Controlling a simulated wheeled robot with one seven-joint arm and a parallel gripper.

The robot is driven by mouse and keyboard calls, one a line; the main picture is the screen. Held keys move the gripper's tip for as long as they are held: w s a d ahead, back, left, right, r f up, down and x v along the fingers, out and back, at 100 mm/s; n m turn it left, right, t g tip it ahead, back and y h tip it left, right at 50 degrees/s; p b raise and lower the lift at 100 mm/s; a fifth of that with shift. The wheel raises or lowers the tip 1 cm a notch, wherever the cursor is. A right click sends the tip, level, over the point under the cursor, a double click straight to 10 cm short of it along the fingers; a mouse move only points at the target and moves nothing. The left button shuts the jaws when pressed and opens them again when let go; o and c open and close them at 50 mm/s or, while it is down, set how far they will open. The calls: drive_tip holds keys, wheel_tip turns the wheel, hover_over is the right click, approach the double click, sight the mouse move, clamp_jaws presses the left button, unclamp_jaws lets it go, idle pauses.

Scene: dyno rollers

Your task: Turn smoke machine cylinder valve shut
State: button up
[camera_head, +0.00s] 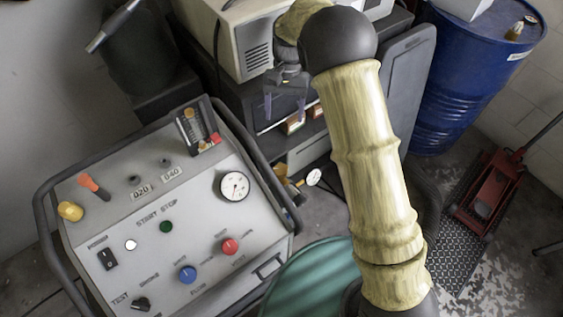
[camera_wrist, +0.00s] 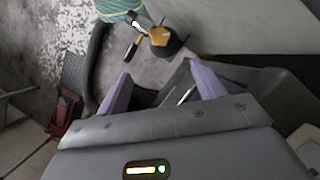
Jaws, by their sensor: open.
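The smoke machine (camera_head: 160,215) is the grey panel box with knobs, a dial and a tubular frame, at the left in the head view. Beside its right edge, low down, is a small white-faced gauge (camera_head: 313,177) with brass fittings (camera_head: 294,186). In the wrist view, brass and dark fittings (camera_wrist: 160,37) show at the top; which part is the cylinder valve I cannot tell. My gripper (camera_head: 284,106) is open and empty, above and behind the gauge in the head view. Its purple fingers also show in the wrist view (camera_wrist: 162,88), apart from the fittings.
A teal ribbed round body (camera_head: 312,282) stands at the bottom, partly behind my arm. A dark cabinet bears a beige device (camera_head: 238,38) close to my gripper. A blue drum (camera_head: 455,85) and a red floor jack (camera_head: 487,187) stand at the right.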

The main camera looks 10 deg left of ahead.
sight(282, 168)
drive_tip(key=shift+f, duration=0.15)
drive_tip(key=x, duration=1.7)
drive_tip(key=shift+f+p, duration=0.15)
drive_tip(key=shift+p, duration=0.2)
drive_tip(key=c, duration=1)
drive_tip(key=shift+d+m, duration=0.1)
drive_tip(key=shift+m, duration=0.2)
drive_tip(key=m, duration=0.2)
drive_tip(key=m+y+p, duration=0.1)
drive_tip(key=shift+d+m+y, duration=0.2)
drive_tip(key=shift+m+y, duration=0.1)
drive_tip(key=shift+m, duration=0.1)
drive_tip(key=shift+d+m+t+y+p, duration=0.15)
drive_tip(key=shift+m+t+y, duration=0.2)
drive_tip(key=shift+m, duration=0.9)
drive_tip(key=shift+m+t+y+p, duration=0.2)
drive_tip(key=shift+m+y, duration=0.25)
drive_tip(key=shift+m, duration=0.8)
